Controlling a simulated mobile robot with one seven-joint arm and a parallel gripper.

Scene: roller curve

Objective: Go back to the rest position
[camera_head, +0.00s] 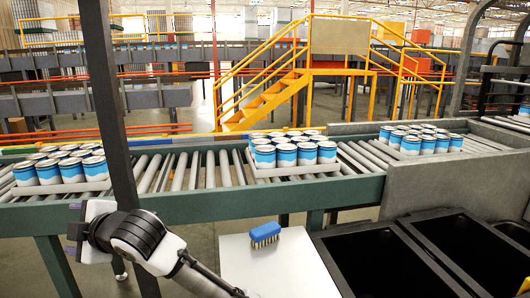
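My gripper (76,231) is at the lower left, in front of the green conveyor frame and close to a dark upright post. It is seen from behind and the side, small and dark, so the gap between its fingers is not clear. No object shows in it. My white and black arm reaches to it from the bottom edge. A blue brush (265,233) with bristles down lies on a white tabletop (290,270), well to the right of my gripper and apart from it.
A roller conveyor (215,170) crosses the view, carrying trays of blue and white cans (290,152). The dark post (112,110) stands at left. Two black bins (385,265) sit at lower right beside a grey panel (440,185). Yellow stairs (275,95) stand behind.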

